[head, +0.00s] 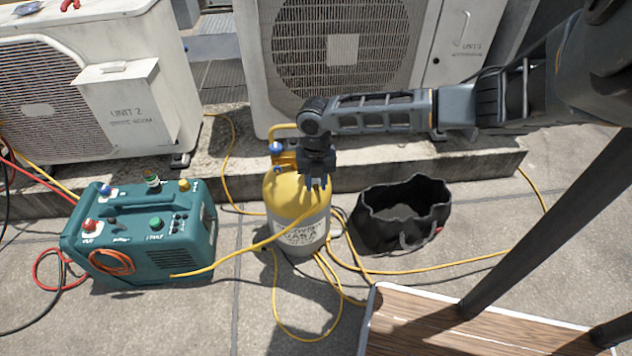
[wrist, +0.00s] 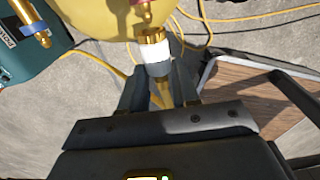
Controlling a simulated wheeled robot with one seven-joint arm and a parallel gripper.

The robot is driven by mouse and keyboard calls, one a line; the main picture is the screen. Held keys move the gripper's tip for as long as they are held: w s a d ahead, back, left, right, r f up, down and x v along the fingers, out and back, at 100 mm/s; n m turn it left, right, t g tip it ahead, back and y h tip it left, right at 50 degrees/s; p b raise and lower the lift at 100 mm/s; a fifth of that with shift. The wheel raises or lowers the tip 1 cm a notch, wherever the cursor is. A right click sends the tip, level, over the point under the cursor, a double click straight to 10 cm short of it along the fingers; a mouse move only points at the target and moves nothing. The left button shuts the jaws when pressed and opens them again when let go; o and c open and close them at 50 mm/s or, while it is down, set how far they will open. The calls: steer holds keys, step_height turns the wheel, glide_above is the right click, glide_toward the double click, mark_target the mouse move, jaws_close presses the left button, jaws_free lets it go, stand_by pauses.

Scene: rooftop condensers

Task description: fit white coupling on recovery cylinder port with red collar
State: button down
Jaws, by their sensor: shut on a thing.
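My gripper (head: 316,184) is over the front of the yellow-topped recovery cylinder (head: 284,196). In the wrist view my gripper (wrist: 158,78) is shut on the white coupling (wrist: 155,50), which has a brass end pointing at the cylinder. The red collar (wrist: 143,8) of a port is at the top edge, in line with the coupling and very close to its brass end. I cannot tell whether they touch or are joined. A brass fitting with a blue collar (wrist: 41,37) is at the left. In the head view my gripper hides the coupling and red collar.
A teal recovery machine (head: 150,232) stands left of the cylinder. A black open bag (head: 372,232) is close on its right. Condenser units (head: 262,65) stand behind on a concrete ledge. Yellow hoses (head: 232,262) lie around the cylinder. A wooden-topped surface (head: 420,325) is at front right.

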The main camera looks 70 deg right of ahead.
steer(key=shift+w+d, duration=0.25)
steer(key=shift+d, duration=0.3)
steer(key=shift+w+d, duration=0.2)
steer(key=shift+d, duration=0.35)
stand_by(1.6)
steer(key=c, duration=0.8)
jaws_free()
steer(key=shift+o, duration=0.2)
steer(key=shift+a, duration=0.1)
steer(key=shift+s+a+r+p, duration=0.1)
steer(key=shift+s+a+p, duration=0.15)
steer(key=shift+a+p, duration=0.25)
steer(key=shift+s+a+r+p, duration=0.1)
steer(key=shift+s+a+p, duration=0.1)
steer(key=shift+a+p, duration=0.25)
steer(key=shift+s+a+f+p, duration=0.1)
steer(key=shift+s+a+p, duration=0.2)
steer(key=shift+a+p, duration=0.4)
steer(key=shift+s+a+f+p, duration=0.1)
steer(key=shift+s+a+p, duration=0.25)
steer(key=shift+a, duration=0.6)
steer(key=shift+s+a+p, duration=0.25)
steer(key=shift+a+p, duration=0.35)
steer(key=shift+a, duration=0.25)
